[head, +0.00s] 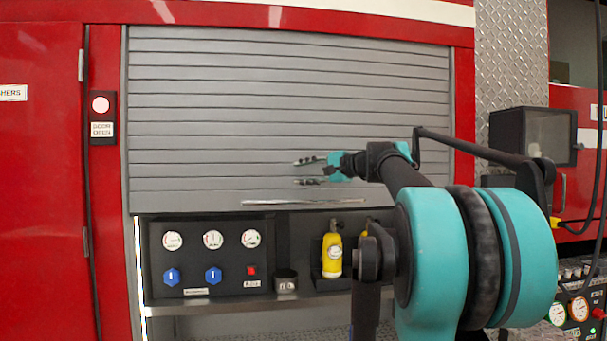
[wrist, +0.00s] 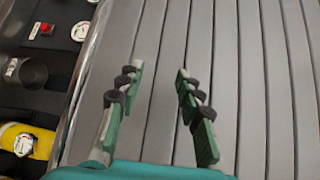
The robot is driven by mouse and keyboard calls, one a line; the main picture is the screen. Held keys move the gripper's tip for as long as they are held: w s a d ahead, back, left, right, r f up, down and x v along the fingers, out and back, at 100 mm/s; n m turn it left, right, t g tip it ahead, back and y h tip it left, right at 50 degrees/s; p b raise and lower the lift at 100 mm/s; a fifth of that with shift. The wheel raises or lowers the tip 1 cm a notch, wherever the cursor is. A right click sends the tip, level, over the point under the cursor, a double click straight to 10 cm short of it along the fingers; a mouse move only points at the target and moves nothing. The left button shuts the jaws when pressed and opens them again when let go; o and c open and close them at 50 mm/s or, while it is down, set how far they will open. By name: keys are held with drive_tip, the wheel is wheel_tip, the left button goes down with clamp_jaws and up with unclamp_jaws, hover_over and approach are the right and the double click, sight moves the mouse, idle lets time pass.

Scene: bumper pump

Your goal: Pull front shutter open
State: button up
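The front shutter (head: 290,110) is a grey slatted roll-up door in the red truck body. It is partly raised, with its lower edge above a panel of gauges. A thin metal handle bar (head: 303,202) runs along near its bottom edge. My gripper (head: 308,172) is in front of the lower slats, above the handle bar, with its fingers pointing left. In the wrist view the two fingers (wrist: 158,90) are apart with nothing between them, and the shutter slats (wrist: 225,60) lie behind. The handle bar cannot be made out clearly in the wrist view.
Below the shutter are a gauge panel (head: 212,258), a dark cup (head: 286,280) and a yellow bottle (head: 332,255) above a metal shelf (head: 240,303). A red door (head: 40,180) is at left. A dark box-shaped unit (head: 532,135) sticks out at right.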

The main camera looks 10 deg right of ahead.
drive_tip(key=shift+c, duration=0.5)
clamp_jaws()
drive_tip(key=shift+o, duration=0.5)
unclamp_jaws()
drive_tip(key=shift+d, duration=0.1)
drive_tip(key=v, duration=1.1)
drive_tip(key=shift+s+d, duration=0.3)
